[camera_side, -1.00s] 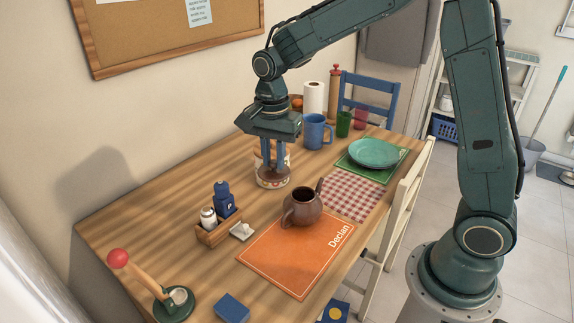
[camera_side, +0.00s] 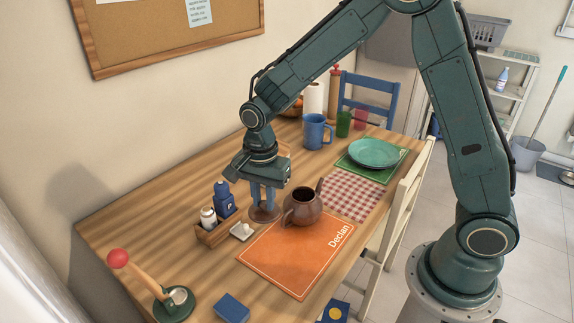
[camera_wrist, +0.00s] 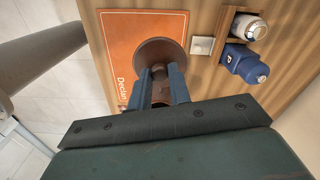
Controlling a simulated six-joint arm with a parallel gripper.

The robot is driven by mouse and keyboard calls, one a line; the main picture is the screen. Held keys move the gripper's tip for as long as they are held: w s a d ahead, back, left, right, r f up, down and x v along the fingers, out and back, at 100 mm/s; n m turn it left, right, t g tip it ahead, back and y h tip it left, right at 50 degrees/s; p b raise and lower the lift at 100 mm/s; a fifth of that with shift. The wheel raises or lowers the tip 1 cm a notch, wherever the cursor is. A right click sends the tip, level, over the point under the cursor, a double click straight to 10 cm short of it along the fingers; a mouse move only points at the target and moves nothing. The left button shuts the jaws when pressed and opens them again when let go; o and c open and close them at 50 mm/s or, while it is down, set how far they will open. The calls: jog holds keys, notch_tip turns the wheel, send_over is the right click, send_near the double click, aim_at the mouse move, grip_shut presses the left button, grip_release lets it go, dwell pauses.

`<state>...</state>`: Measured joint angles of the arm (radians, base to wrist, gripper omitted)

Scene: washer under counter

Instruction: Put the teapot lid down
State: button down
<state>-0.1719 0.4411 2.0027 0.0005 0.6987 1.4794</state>
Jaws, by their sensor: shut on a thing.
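A brown teapot (camera_side: 303,206) without its lid on stands at the upper edge of the orange placemat (camera_side: 290,262), its dark opening showing. My gripper (camera_side: 263,205) points down and is shut on the teapot lid (camera_side: 264,214), a round brown disc, just left of the teapot. In the wrist view, the lid (camera_wrist: 150,52) shows beyond the fingertips of my gripper (camera_wrist: 160,75), overlapping the placemat's edge in the picture. The lid is low over the wood; I cannot tell whether it touches.
A blue mug (camera_side: 317,131) stands behind. Bare wood lies left of the caddy.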

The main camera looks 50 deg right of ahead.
aim_at(264, 202)
notch_tip(264, 202, down, 11)
jog(key=shift+f, duration=0.15)
jog(key=shift+f, duration=0.1)
jog(key=shift+f, duration=1.8)
jog(key=shift+f, duration=0.2)
jog(key=c, duration=1.3)
grip_release()
jog(key=shift+r, duration=0.1)
notch_tip(264, 202, up, 12)
jog(key=shift+f, duration=0.2)
jog(key=shift+r, duration=0.3)
